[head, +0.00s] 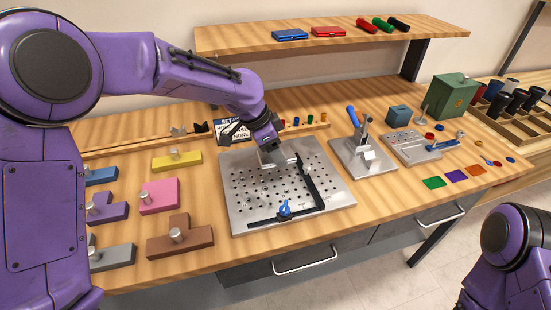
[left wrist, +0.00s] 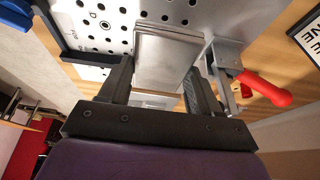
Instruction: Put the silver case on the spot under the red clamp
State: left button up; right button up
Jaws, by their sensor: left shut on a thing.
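The silver case (left wrist: 168,55) is a flat, pale metal block in the left wrist view. It is between the two dark fingers of my left gripper (left wrist: 160,88), which is shut on it. In the head view my left gripper (head: 277,155) is over the back part of the perforated steel plate (head: 245,212). The red clamp (left wrist: 262,88) shows by its red handle, just right of the case in the left wrist view. In the head view my arm and gripper seem to hide that clamp. I cannot tell whether the case touches the plate. My right gripper is out of view.
A black L-shaped fence (head: 308,182) and a blue knob (head: 285,208) are on the plate. A blue-handled press (head: 362,150) stands right of it. Coloured blocks, including a pink one (head: 158,196), lie to the left. A sign (head: 230,127) stands behind.

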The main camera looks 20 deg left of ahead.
pick_arm(q)
jog(key=shift+w+a+f, duration=0.1)
jog(key=shift+w+f, duration=0.6)
jog(key=shift+f, duration=0.05)
notch_tip(320, 180, down, 2)
jog(key=shift+s+f, duration=0.15)
jog(key=shift+f, duration=0.4)
jog(key=o, duration=0.8)
jog(key=v, duration=1.2)
jog(key=shift+a, duration=0.1)
